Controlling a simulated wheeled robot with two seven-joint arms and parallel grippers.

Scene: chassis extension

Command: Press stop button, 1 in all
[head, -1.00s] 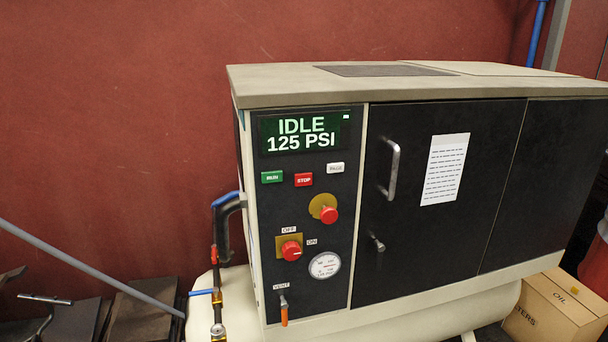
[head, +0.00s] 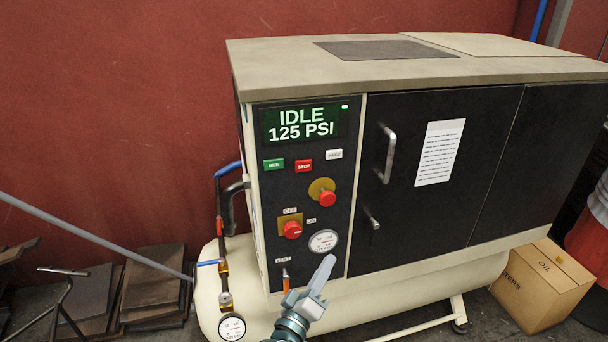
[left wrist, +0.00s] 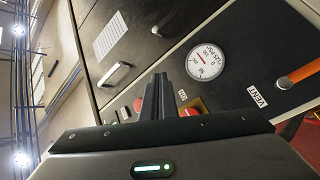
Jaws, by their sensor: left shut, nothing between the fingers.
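The red STOP button (head: 304,166) sits on the black control panel, between the green RUN button (head: 274,165) and a white button (head: 334,155). The display (head: 303,123) above reads IDLE 125 PSI. My left gripper (head: 329,262) is shut and empty, in front of the panel's lower part, below the STOP button and just under the gauge (head: 324,241). In the left wrist view the shut fingers (left wrist: 162,82) point at the panel, and the gauge (left wrist: 206,60) shows beside them. I cannot make out the STOP button there. My right gripper is not in view.
A red mushroom button (head: 327,198), a red rotary switch (head: 292,230) and an orange-handled vent lever (head: 286,282) share the panel. Door handles (head: 389,155) stick out to the right. Pipes (head: 220,210) run at the left, and a cardboard box (head: 545,285) stands at lower right.

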